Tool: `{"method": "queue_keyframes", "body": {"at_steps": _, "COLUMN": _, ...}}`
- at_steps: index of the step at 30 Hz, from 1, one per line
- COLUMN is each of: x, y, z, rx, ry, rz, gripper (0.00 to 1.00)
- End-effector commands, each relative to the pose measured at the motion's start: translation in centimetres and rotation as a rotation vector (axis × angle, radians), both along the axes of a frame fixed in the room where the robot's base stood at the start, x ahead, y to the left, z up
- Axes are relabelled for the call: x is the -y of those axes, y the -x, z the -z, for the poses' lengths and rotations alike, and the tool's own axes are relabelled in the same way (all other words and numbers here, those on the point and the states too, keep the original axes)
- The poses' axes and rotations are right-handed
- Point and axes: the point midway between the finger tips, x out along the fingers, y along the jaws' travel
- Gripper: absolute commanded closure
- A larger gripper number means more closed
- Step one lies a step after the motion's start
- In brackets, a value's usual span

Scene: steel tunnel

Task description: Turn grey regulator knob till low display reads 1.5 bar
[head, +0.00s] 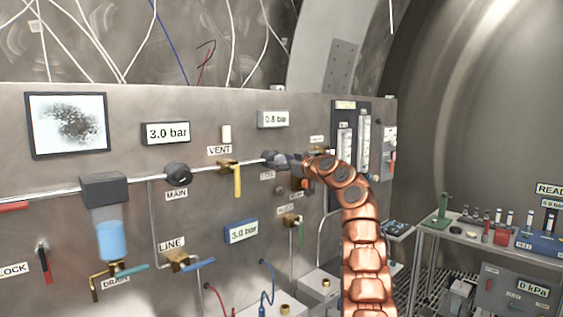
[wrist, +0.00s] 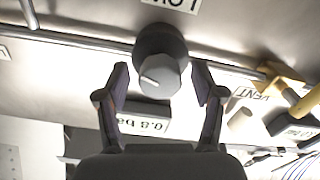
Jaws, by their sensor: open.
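The grey regulator knob (wrist: 161,62) sits between the two fingers of my gripper (wrist: 161,80) in the wrist view. The fingers are open, with a gap visible on either side of the knob. A pale pointer line marks the knob's face. In the head view the knob (head: 271,157) is on the pipe, with my gripper (head: 290,159) just to its right, small and partly hidden by my arm. The low display (head: 273,119) above the knob reads 0.8 bar. It also shows upside down and partly covered in the wrist view (wrist: 152,126).
The black MAIN knob (head: 178,174) and a display (head: 167,133) reading 3.0 bar are to the left. The yellow VENT lever (head: 237,180) hangs close left of the knob. A blue-framed display (head: 241,232) reads 3.0 bar below. A bench (head: 470,236) stands at right.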

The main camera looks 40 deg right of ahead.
Motion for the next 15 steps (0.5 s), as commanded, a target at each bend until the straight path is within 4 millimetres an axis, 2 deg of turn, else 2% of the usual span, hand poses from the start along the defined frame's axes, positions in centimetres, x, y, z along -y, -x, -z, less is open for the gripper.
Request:
{"method": "queue_keyframes", "body": {"at_steps": 4, "x": -0.02, "y": -0.01, "z": 0.01, "rx": 0.0, "ry": 0.0, "rz": 0.0, "gripper": 0.32}}
{"method": "queue_keyframes", "body": {"at_steps": 15, "x": -0.02, "y": 0.0, "z": 0.0, "rx": 0.001, "ry": 0.0, "rz": 0.0, "gripper": 0.71}}
